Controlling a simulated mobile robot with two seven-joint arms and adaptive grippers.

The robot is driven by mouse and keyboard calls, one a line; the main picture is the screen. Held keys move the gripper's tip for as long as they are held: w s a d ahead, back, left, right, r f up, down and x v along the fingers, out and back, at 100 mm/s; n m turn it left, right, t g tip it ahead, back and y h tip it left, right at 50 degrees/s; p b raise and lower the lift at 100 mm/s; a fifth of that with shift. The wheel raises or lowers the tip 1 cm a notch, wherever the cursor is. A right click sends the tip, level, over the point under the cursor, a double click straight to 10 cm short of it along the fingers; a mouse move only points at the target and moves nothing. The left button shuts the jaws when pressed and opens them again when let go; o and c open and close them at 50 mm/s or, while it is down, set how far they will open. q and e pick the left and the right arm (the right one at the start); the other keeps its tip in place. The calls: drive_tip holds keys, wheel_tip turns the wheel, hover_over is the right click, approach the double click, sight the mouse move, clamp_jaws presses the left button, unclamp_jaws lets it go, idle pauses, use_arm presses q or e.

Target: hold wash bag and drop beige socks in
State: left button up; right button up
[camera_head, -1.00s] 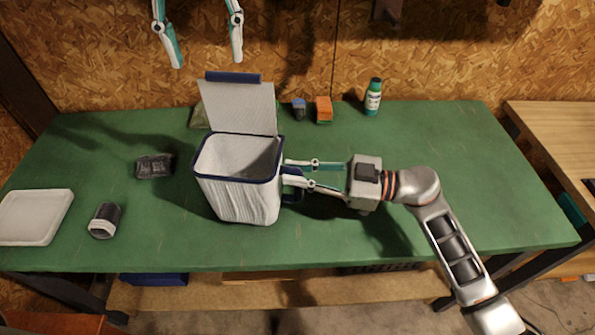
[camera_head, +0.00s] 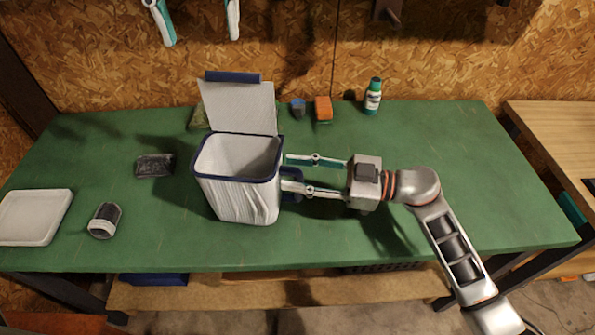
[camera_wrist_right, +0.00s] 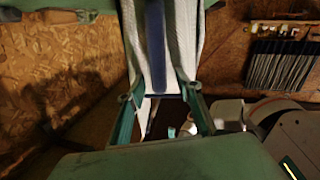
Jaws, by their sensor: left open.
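The white wash bag (camera_head: 240,198) with a dark blue rim stands upright on the green table, lid raised at the back. Its visible inside looks empty. My right gripper (camera_head: 290,174) is at the bag's right side, fingers apart, with the dark blue side handle (camera_head: 292,184) between or just behind them. In the right wrist view the bag's white wall and blue strip (camera_wrist_right: 155,45) show between the spread fingers (camera_wrist_right: 160,97). I cannot make out any clearly beige socks.
A dark roll with a pale end (camera_head: 105,220), a dark flat bundle (camera_head: 154,166) and a white tray (camera_head: 35,217) lie left of the bag. A blue item (camera_head: 298,108), an orange block (camera_head: 323,109) and a green-white bottle (camera_head: 373,96) stand at the back. The table's right side is clear.

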drive_tip(key=s+d, duration=0.1)
drive_tip(key=d, duration=1.1)
drive_tip(key=shift+s, duration=0.2)
